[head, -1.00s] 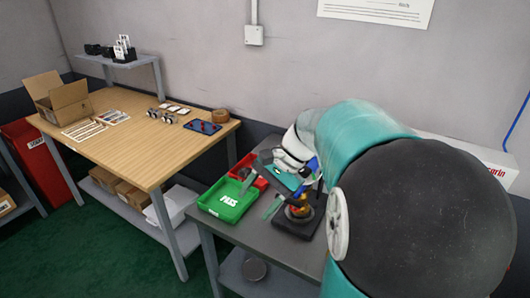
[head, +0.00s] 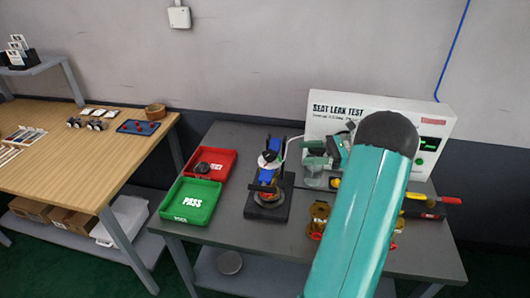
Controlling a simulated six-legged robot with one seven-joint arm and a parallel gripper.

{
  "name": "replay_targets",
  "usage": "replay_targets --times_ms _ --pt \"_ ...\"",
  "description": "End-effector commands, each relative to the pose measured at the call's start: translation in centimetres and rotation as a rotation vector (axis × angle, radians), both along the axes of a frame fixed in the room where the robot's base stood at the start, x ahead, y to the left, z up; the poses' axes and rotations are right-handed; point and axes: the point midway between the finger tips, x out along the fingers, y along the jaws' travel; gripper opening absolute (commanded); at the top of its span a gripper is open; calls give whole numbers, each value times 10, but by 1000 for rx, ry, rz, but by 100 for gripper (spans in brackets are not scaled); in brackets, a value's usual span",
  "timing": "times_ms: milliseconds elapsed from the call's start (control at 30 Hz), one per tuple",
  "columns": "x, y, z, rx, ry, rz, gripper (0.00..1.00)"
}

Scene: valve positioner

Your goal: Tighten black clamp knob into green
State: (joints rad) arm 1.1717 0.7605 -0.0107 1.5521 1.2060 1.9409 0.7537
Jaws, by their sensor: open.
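A test stand on a black base (head: 268,212) stands mid-table and carries a blue block (head: 266,177) with a white round part above it and a dark ring with brass and red below. I cannot make out the black clamp knob or its green mark; they may be too small or behind my arm. My gripper (head: 314,163), teal and grey, is partly hidden by my teal arm. It is open, right of the stand and apart from it, in front of the white test box.
The white "SEAT LEAK TEST" box (head: 340,103) stands at the back right. A green PASS tray (head: 190,201) and a red tray (head: 207,165) holding a dark round part are on the left. Brass parts (head: 318,217) and a red-yellow tool (head: 432,199) lie by my arm.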

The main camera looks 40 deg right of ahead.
Motion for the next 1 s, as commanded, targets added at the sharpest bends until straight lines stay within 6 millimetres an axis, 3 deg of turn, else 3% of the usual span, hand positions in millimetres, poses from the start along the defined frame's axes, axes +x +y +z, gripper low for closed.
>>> replay_targets --times_ms 167,700,1000 --pt "4 4 0 11 -4 1 60" --pt "64 83 0 8 -3 5 60" --pt "83 105 0 7 -3 0 60"
